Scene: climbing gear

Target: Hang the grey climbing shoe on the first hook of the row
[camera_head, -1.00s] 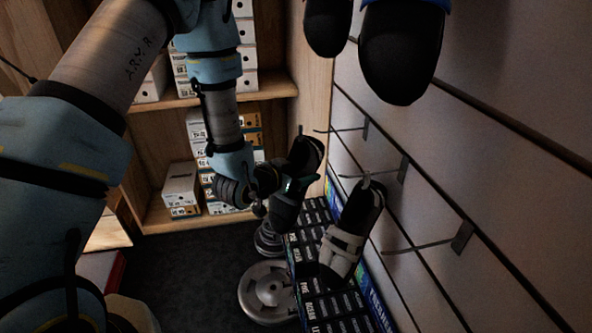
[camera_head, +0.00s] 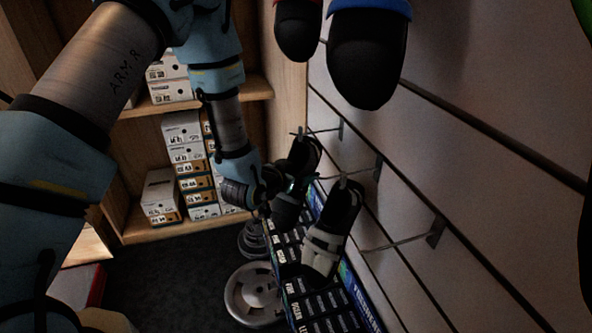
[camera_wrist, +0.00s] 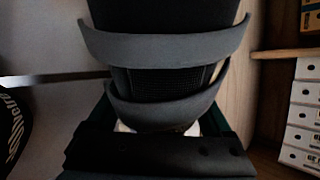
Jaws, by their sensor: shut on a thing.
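My gripper (camera_head: 281,188) is shut on the grey climbing shoe (camera_head: 299,158), a dark shoe with its opening up. The shoe's grey straps (camera_wrist: 165,47) fill the middle of the wrist view. In the head view its heel loop (camera_head: 299,134) is at the free tip of the farthest hook (camera_head: 325,130); I cannot tell whether the tip is through the loop. Another shoe (camera_head: 327,240), black with pale straps, hangs toe down on the middle hook (camera_head: 362,174), nearer than the held one.
A nearer hook (camera_head: 410,241) on the slatted wall (camera_head: 480,170) is empty. More shoes (camera_head: 368,55) hang above. Stacked dark boxes (camera_head: 318,300) and round grey weights (camera_head: 252,293) stand below. A wooden shelf (camera_head: 180,228) with white boxes is behind.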

